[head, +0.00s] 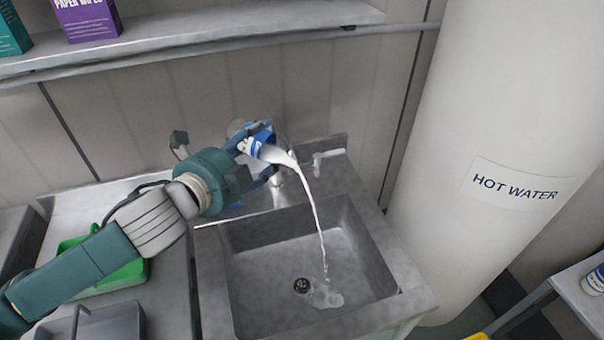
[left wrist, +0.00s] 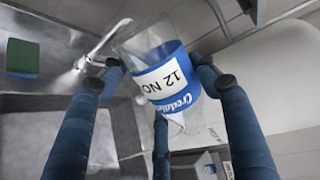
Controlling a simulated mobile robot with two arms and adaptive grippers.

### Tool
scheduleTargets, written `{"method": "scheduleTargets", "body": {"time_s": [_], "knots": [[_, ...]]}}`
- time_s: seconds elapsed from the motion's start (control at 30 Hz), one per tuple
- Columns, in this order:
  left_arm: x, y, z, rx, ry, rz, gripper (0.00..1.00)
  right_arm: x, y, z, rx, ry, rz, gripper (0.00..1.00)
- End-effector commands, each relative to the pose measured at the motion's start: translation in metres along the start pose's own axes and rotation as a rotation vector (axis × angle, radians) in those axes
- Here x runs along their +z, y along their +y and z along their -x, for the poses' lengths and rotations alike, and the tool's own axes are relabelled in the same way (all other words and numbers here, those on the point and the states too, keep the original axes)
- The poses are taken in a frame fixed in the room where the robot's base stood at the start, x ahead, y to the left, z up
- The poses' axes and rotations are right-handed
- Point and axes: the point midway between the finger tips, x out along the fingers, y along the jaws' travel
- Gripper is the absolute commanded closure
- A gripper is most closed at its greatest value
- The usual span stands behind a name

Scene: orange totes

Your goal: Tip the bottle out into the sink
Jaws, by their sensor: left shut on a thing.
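My left gripper (head: 258,158) is shut on a bottle (head: 272,153) with a blue label, held tilted above the sink (head: 385,235). A whitish stream (head: 315,215) runs from the bottle's mouth down into the basin and pools beside the drain (head: 301,286). In the left wrist view the bottle (left wrist: 165,75) is clear with a blue band and a white label with printed text, and the blue fingers of the gripper surround it. The tap stands behind the gripper and is partly hidden. My right gripper is not in view.
A white tank (head: 500,120) marked HOT WATER stands close on the right. A green tray (head: 125,278) and a grey caddy (head: 95,325) sit on the left drainboard. A shelf (head: 210,35) with boxes runs above. A bottle (head: 596,280) stands on a surface at far right.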

Motion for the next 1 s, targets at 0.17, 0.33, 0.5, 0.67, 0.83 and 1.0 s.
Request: {"method": "scheduleTargets", "body": {"time_s": [0.17, 0.33, 0.5, 0.67, 0.83, 1.0], "knots": [[0.001, -0.002, 0.000, -0.001, -0.004, -0.014, 0.67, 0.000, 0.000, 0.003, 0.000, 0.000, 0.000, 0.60], [0.002, -0.003, 0.001, -0.001, -0.008, -0.030, 0.67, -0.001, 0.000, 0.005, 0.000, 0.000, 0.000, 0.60], [0.001, -0.005, 0.001, -0.002, -0.013, -0.049, 0.67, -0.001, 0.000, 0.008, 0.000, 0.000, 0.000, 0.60], [0.001, -0.006, 0.002, -0.001, -0.017, -0.067, 0.67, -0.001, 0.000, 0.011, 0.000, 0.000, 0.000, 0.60], [0.001, -0.008, 0.002, -0.002, -0.023, -0.088, 0.67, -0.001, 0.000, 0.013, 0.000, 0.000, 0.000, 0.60], [0.001, -0.009, 0.002, -0.002, -0.028, -0.107, 0.67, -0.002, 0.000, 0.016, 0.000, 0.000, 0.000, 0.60]]}}
